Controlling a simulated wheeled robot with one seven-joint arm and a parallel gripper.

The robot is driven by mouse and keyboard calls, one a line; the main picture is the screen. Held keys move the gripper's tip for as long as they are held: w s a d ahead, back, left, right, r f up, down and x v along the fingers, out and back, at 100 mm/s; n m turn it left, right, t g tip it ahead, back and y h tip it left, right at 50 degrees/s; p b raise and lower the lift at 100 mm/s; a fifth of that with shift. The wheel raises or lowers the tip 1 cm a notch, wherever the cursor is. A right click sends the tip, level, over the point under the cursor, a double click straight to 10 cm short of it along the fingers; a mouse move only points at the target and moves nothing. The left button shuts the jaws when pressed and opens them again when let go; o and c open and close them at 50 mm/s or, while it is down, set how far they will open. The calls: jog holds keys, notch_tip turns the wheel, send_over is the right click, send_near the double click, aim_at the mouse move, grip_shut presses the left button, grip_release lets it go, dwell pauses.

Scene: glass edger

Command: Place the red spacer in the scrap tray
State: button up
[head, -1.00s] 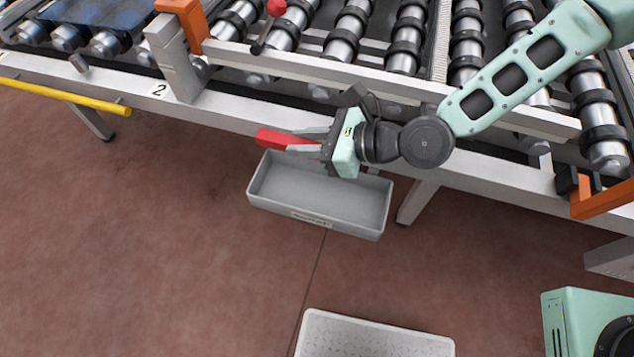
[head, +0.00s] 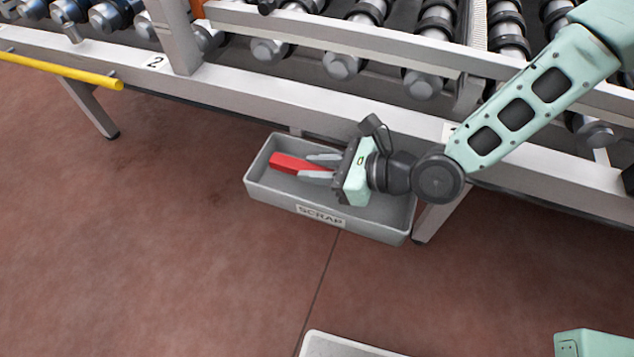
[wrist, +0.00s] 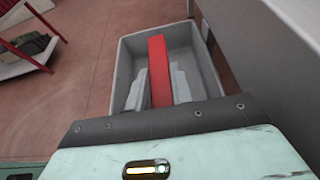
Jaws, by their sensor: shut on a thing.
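The red spacer (head: 287,163) is a red bar held between the fingers of my gripper (head: 318,166). In the head view it shows against the inside of the grey scrap tray (head: 320,219), whose front reads SCRAP. In the wrist view the red spacer (wrist: 158,66) points away between the two grey fingers (wrist: 159,88), and the tray's rim (wrist: 120,52) surrounds it. My gripper is shut on the spacer. I cannot tell whether the spacer touches the tray's floor.
The conveyor frame's rail (head: 300,112) runs above and behind the tray, with a leg (head: 438,212) at its right. A second pale tray (head: 345,346) lies at the bottom edge. A yellow bar (head: 60,72) is at left. The floor at left is clear.

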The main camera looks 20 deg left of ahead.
aim_at(317, 188)
notch_tip(317, 188, down, 4)
jog(key=b, duration=0.3)
jog(key=shift+r+b, duration=0.1)
jog(key=shift+b, duration=0.2)
jog(key=shift+r, duration=0.1)
jog(key=o, duration=1)
jog(key=p+v, duration=0.1)
jog(key=v, duration=0.1)
jog(key=p+v, duration=0.3)
jog(key=v, duration=0.1)
jog(key=shift+r+p, duration=0.3)
jog(key=shift+p, duration=0.05)
jog(key=shift+s+d, duration=0.1)
jog(key=shift+d, duration=0.55)
